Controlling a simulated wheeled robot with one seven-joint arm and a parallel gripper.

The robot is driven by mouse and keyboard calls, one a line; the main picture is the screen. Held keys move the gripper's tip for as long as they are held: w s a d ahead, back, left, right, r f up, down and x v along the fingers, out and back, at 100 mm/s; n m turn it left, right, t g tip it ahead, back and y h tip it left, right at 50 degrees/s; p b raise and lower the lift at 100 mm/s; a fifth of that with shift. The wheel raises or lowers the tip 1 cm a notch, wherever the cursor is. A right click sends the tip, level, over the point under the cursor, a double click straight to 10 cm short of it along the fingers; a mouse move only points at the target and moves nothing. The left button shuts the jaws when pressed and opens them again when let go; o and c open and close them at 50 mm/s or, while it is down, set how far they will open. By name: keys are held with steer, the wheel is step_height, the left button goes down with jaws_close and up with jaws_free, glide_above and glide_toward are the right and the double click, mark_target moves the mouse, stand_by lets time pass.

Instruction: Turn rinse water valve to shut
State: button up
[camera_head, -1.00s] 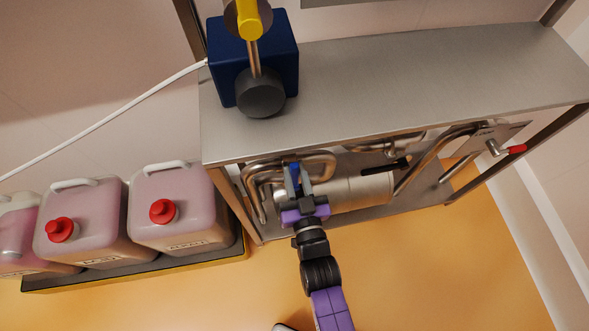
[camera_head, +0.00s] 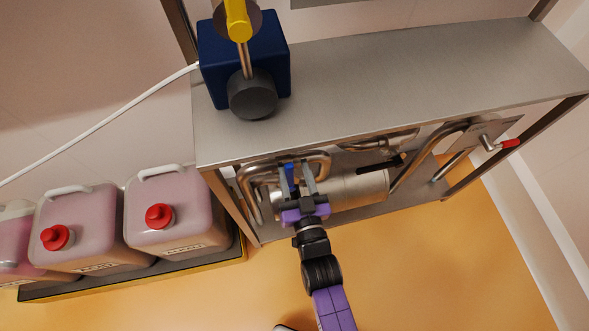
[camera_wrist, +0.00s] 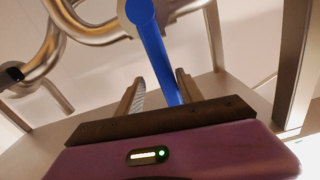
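A blue valve lever (camera_head: 290,172) sits on the bent steel pipes under the shelf in the head view. It is likely the rinse water valve, but I can read no label. In the wrist view the blue lever (camera_wrist: 156,50) runs from its round pivot at the top down between my fingers. My gripper (camera_head: 297,172), with a purple body, reaches up to the lever. In the wrist view my gripper (camera_wrist: 160,82) is open, with one finger on each side of the lever and gaps visible. The lever's lower end is hidden behind the gripper body.
A steel shelf (camera_head: 400,85) overhangs the pipes, with a blue pump box (camera_head: 215,65) on it. A black handle (camera_head: 397,160) and a red-tipped lever (camera_head: 508,143) are to the right. Pink jugs (camera_head: 165,215) stand left. The orange floor (camera_head: 430,270) in front is clear.

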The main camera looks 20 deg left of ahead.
steer(key=v, duration=0.7)
steer(key=shift+s+d, duration=0.25)
steer(key=shift+s, duration=0.1)
stand_by(0.5)
steer(key=s+d+r+m+h+p, duration=0.1)
steer(key=s+d+r+h, duration=0.2)
steer(key=s+d+r, duration=0.3)
steer(key=s+d+r+m+h+p, duration=0.1)
steer(key=s+d+r, duration=0.5)
steer(key=d, duration=0.6)
steer(key=s+d+r+m+h+p, duration=0.2)
steer(key=s+d+r+h, duration=0.4)
steer(key=s+d, duration=0.3)
steer(key=shift+s+d+r+m, duration=0.35)
steer(key=shift+d+r+m, duration=0.1)
steer(key=shift+r+m, duration=0.2)
